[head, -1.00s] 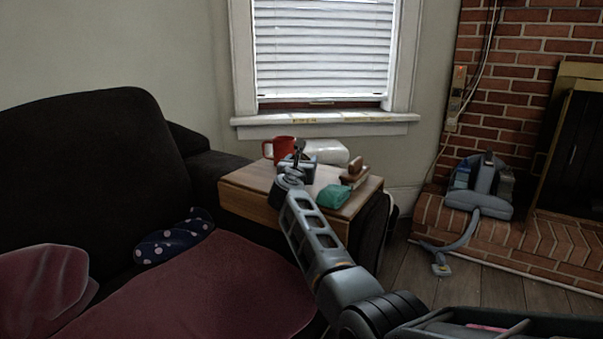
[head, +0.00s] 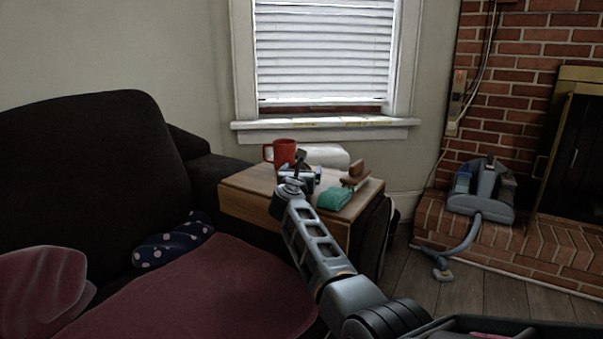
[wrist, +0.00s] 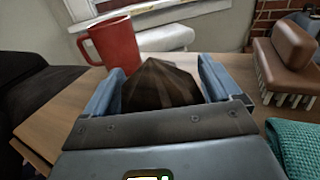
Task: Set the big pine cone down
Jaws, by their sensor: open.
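The big pine cone (wrist: 158,84) is a dark brown, ridged, pointed shape in the wrist view. It stands between the two fingers of my gripper (wrist: 161,68), with a gap beside at least the right finger. Its underside is hidden by the gripper body, so its contact with the table is not visible. In the head view my gripper (head: 300,174) is over the wooden side table (head: 245,198), just in front of the red mug, and I cannot make out the cone there. The fingers are open around the cone.
A red mug (wrist: 113,43) stands close behind the left finger. A wooden brush (wrist: 284,62) and a folded teal cloth (wrist: 296,147) lie to the right. A white object (head: 326,155) is at the back. A dark sofa (head: 90,180) adjoins the table's left.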

